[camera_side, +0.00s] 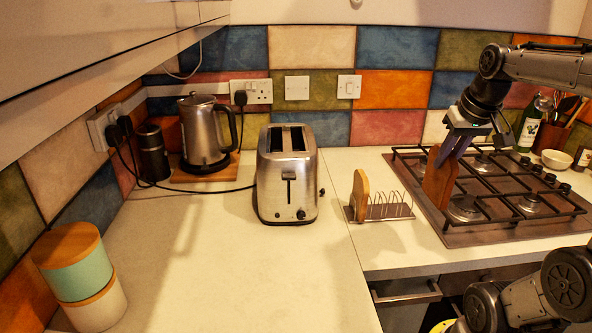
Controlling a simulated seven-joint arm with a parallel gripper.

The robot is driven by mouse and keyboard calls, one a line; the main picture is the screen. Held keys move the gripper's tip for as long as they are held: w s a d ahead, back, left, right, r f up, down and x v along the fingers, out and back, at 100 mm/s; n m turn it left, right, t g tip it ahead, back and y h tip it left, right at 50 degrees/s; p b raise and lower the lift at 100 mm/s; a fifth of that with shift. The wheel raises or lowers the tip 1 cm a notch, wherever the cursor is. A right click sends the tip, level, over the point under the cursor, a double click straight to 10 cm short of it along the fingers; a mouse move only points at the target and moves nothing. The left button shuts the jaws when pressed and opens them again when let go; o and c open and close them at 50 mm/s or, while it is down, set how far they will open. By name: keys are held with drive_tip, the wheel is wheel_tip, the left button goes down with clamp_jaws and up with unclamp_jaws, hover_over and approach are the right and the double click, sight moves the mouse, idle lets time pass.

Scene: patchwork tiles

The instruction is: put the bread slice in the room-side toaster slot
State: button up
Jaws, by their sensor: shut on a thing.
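My gripper (454,148) is at the right, above the left edge of the hob. It is shut on a flat reddish-brown slab (438,182), which looks like the bread slice, hanging upright below the fingers. Its lower end is close to the hob's edge; I cannot tell if it touches. The steel toaster (287,190) stands mid-counter, well left of my gripper. Its top has two dark slots side by side, a left slot (275,139) and a right slot (297,138). Both look empty. The toaster's lever and knob face the camera.
A wire toast rack (390,211) holding another tan slice (360,194) stands between the toaster and my gripper. The hob (500,215) lies at the right. The front counter is clear.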

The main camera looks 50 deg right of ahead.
idle(0.4)
drive_tip(key=shift+s+a+r+m, duration=0.15)
drive_tip(key=shift+s+m, duration=0.05)
drive_tip(key=shift+m, duration=0.2)
drive_tip(key=shift+m+h, duration=0.3)
drive_tip(key=shift+m, duration=0.1)
drive_tip(key=r, duration=0.2)
drive_tip(key=d+r, duration=0.1)
drive_tip(key=shift+w+d+r, duration=0.1)
drive_tip(key=shift+w+r, duration=0.1)
drive_tip(key=shift+r, duration=0.2)
drive_tip(key=w+d+r+m, duration=0.1)
drive_tip(key=w+d+r, duration=0.4)
drive_tip(key=w+r, duration=0.65)
drive_tip(key=w, duration=0.9)
drive_tip(key=w+a+f+n, duration=0.1)
drive_tip(key=w+a+f, duration=0.2)
drive_tip(key=w, duration=0.5)
drive_tip(key=w+a+f+n, duration=0.1)
drive_tip(key=w+a+f, duration=0.3)
drive_tip(key=w+a, duration=0.2)
drive_tip(key=shift+w+f, duration=0.2)
drive_tip(key=shift+w, duration=1)
